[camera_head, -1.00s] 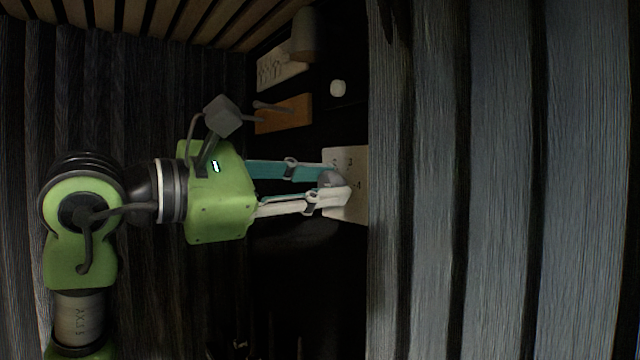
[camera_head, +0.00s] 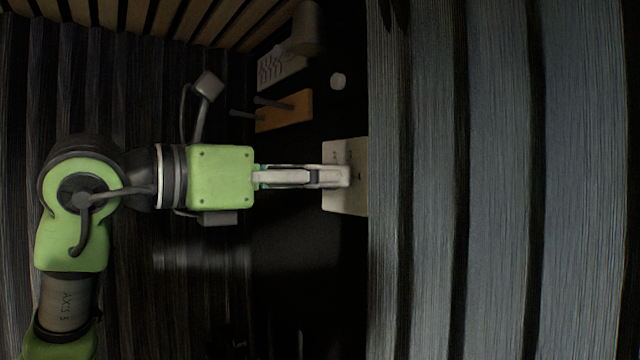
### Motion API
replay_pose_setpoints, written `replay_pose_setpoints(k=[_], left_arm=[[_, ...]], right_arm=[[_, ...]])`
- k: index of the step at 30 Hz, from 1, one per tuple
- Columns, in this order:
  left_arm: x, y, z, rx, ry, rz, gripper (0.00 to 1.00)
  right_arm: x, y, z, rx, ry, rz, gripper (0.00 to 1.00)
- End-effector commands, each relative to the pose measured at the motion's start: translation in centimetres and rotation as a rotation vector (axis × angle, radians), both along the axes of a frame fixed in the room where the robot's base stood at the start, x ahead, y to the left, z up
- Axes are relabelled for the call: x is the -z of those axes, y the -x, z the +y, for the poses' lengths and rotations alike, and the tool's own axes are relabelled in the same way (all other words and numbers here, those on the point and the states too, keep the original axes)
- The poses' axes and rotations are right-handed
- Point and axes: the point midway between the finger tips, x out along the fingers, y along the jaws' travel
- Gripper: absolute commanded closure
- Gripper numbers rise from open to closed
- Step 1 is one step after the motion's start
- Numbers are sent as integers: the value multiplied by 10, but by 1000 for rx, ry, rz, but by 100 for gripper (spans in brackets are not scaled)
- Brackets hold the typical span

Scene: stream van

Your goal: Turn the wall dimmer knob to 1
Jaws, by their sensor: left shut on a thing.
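The dimmer's pale wall plate (camera_head: 345,202) is on the dark wall, just left of the slatted panel's edge. Small dark marks show on it, too small to read surely. My left gripper (camera_head: 340,176) reaches in from the left, with its fingertips at the middle of the plate. It is shut on the dimmer knob, which the fingers hide almost wholly. The gripper is seen edge-on, with one pale finger covering the other. Where the knob points cannot be told. My right gripper does not show.
The grey slatted panel (camera_head: 500,180) fills the right. Dark space lies below the plate.

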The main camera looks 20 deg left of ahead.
Motion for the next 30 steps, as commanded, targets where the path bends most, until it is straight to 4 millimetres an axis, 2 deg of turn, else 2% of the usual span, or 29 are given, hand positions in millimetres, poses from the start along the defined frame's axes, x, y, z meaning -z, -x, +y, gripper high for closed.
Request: replay_pose_setpoints(k=[30], left_arm=[[2, -1, 1, 0, 764, 592, 98]], right_arm=[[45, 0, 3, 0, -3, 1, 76]])
